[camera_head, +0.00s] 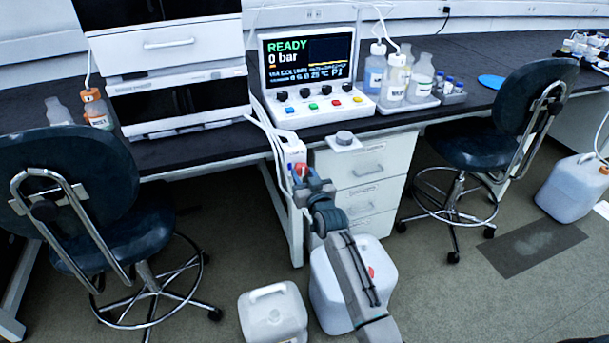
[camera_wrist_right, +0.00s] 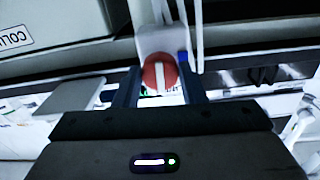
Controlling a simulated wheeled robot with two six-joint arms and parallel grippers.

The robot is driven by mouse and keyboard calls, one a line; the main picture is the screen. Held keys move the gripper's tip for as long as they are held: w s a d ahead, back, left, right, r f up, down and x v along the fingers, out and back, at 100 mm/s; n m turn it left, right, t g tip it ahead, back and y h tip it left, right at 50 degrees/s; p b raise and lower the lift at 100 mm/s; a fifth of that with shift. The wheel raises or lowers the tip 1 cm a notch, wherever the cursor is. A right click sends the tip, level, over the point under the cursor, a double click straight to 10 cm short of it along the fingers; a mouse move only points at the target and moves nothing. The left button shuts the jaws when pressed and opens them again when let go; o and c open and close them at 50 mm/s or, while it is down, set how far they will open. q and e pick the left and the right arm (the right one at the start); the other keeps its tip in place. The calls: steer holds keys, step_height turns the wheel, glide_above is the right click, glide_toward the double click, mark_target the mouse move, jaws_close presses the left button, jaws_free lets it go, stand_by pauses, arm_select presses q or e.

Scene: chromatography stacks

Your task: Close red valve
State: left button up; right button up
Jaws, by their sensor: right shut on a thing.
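The red valve (camera_wrist_right: 153,77) is a round red knob with a white bar across it, on a white housing (camera_wrist_right: 158,40). In the right wrist view the bar runs nearly upright. In the head view a little red of the valve (camera_head: 299,168) shows on the white housing at the bench's front edge, partly hidden by my gripper. My right gripper (camera_wrist_right: 160,88) has its two dark fingers on either side of the knob and is shut on it; it also shows in the head view (camera_head: 302,177). My left gripper is not in view.
A control panel (camera_head: 308,70) on the bench reads READY, 0 bar. Thin white tubes run down to the valve housing. A drawer unit (camera_head: 365,160) is to its right. Two chairs (camera_head: 490,140) flank the spot, and white canisters (camera_head: 272,312) stand on the floor below.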

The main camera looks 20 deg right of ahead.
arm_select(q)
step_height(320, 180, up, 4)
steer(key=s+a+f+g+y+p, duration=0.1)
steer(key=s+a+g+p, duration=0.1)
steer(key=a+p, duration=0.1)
arm_select(e)
steer(key=m, duration=0.3)
steer(key=shift+r+m, duration=0.15)
steer(key=shift+m, duration=0.25)
steer(key=m+p, duration=0.1)
steer(key=m, duration=0.3)
steer(key=shift+a+m, duration=0.1)
steer(key=shift+m, duration=0.2)
steer(key=m+p, duration=0.1)
steer(key=m, duration=0.2)
steer(key=shift+m, duration=0.3)
steer(key=m, duration=0.4)
steer(key=shift+m+p, duration=0.4)
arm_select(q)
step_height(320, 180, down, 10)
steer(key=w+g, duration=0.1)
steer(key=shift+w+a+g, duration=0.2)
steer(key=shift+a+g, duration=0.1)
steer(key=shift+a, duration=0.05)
arm_select(e)
steer(key=shift+m, duration=0.3)
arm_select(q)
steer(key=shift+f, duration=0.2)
arm_select(e)
steer(key=o, duration=1)
